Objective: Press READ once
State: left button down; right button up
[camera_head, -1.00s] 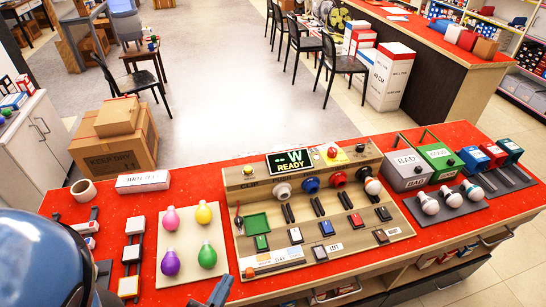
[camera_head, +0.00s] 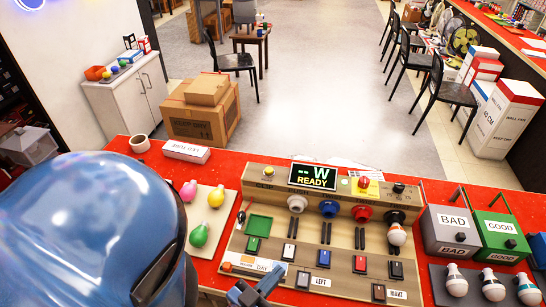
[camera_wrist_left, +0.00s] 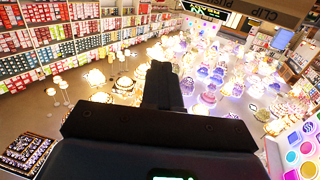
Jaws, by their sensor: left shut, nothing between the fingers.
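The wooden console (camera_head: 300,222) stands on the red counter, with a display (camera_head: 313,177) showing "W READY". Green (camera_head: 253,244), white (camera_head: 289,252), blue (camera_head: 325,258), red (camera_head: 360,264) and black (camera_head: 396,270) buttons form a row across it. I cannot make out a READ label. My left gripper (camera_head: 252,293) is shut and empty at the console's front edge, near the DAY label. Its fingers also show in the left wrist view (camera_wrist_left: 163,85). My right gripper is not in view.
A bulb (camera_head: 397,235) sits in the console's right-hand socket. A board with coloured bulbs (camera_head: 213,240) lies to the left. Grey BAD (camera_head: 450,232) and green GOOD (camera_head: 502,240) boxes stand to the right, with white bulbs before them.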

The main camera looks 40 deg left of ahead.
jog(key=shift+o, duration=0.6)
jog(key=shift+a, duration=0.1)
pick_arm(q)
jog(key=w+a+f+m+g+y, duration=0.1)
jog(key=w+a+f+g, duration=0.1)
jog(key=w+a, duration=0.35)
jog(key=w+a+f+g+y, duration=0.1)
jog(key=w+a, duration=0.1)
jog(key=w, duration=0.6)
jog(key=w+a+f+m+g+y, duration=0.1)
jog(key=w+a+f+g, duration=0.15)
jog(key=w, duration=0.35)
jog(key=w+a+r+m+g+h, duration=0.1)
jog(key=w+a+r+m, duration=0.2)
jog(key=a+r, duration=0.4)
jog(key=w+a+r+m+g+h+p, duration=0.1)
jog(key=w+a+r+m+g, duration=0.1)
jog(key=w+a+r, duration=0.3)
jog(key=a+r+m, duration=0.1)
jog(key=a, duration=0.3)
jog(key=shift+w+a+r, duration=0.2)
jog(key=shift+a+r, duration=0.1)
jog(key=shift+r, duration=0.05)
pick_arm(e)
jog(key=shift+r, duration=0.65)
pick_arm(q)
jog(key=shift+f, duration=0.1)
